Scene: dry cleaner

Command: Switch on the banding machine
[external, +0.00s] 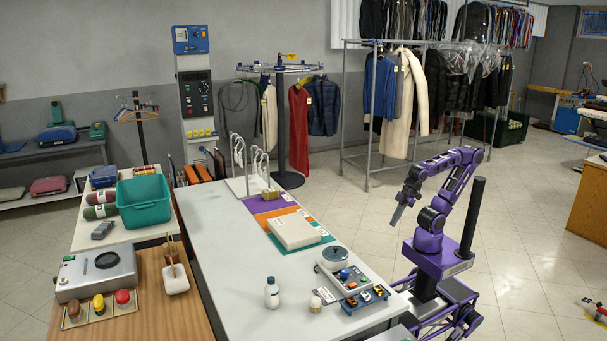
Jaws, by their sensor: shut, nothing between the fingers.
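I cannot tell for certain which machine is the banding machine. A flat cream box (294,231) lies further back on the same table. A steel machine (96,276) with a black ring on top stands on the wooden counter at the left. My purple arm stands right of the table. My gripper (397,216) is shut and empty, pointing down in the air, apart from the machines. Any switch lettering is too small to read.
A small tray of coloured pieces (365,297), a white bottle (272,293) and a small jar (315,304) stand near the grey machine. A teal basket (144,200) is at the left. A tall control panel (196,97) stands behind.

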